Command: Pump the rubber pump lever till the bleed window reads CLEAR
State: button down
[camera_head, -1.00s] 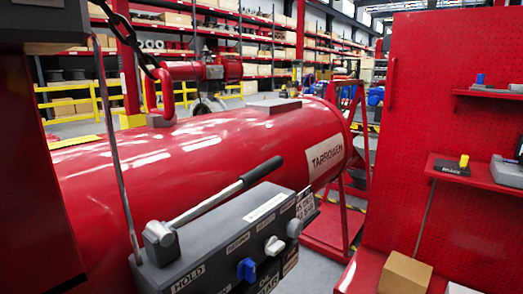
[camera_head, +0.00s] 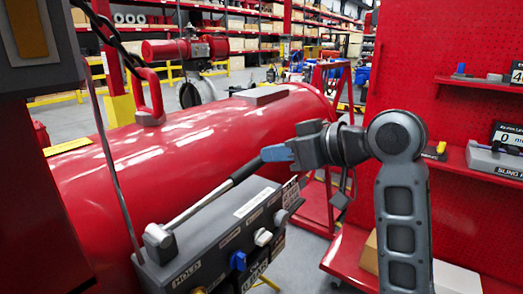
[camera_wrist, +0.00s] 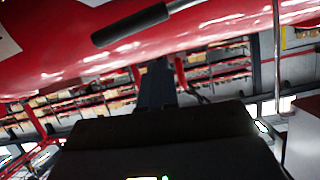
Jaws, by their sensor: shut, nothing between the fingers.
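The pump lever is a bare metal rod with a black rubber grip (camera_head: 246,169), pivoting on a grey block (camera_head: 158,237) atop the grey control box (camera_head: 215,243). It slants up to the right. My gripper (camera_head: 268,153) is shut and empty, its blue-grey fingertips right by the grip's upper end; I cannot tell whether they touch. In the wrist view the black grip (camera_wrist: 130,24) lies beyond the dark shut fingers (camera_wrist: 155,78), not between them. I cannot make out a bleed window reading.
The box front has a blue knob (camera_head: 238,261), a white knob (camera_head: 263,237) and a HOLD label (camera_head: 187,275). A large red cylinder (camera_head: 200,140) lies behind the box. A red pegboard panel (camera_head: 470,120) with shelves stands at right. A thin upright rod (camera_head: 113,160) stands left of the lever.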

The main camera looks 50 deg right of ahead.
jog(key=s+d+r+n+g, duration=0.2)
jog(key=s+d+r, duration=0.1)
jog(key=d+r, duration=0.1)
jog(key=p, duration=0.1)
send_over(257, 169)
jog(key=s, duration=0.2)
notch_tip(257, 169, down, 7)
jog(key=shift+w+a+f+h, duration=0.1)
jog(key=shift+f+h, duration=0.05)
jog(key=shift+f, duration=0.2)
jog(key=shift+w+a+f+h, duration=0.1)
jog(key=shift+f+h, duration=0.05)
jog(key=shift+f, duration=0.2)
jog(key=shift+d+f+m+y+b, duration=0.15)
jog(key=shift+f+m+y, duration=0.1)
jog(key=shift+f, duration=0.5)
jog(key=shift+d+f+m+y+b, duration=0.15)
jog(key=shift+f+m, duration=0.1)
jog(key=shift+f, duration=0.45)
jog(key=shift+a, duration=0.1)
jog(key=shift+r, duration=0.1)
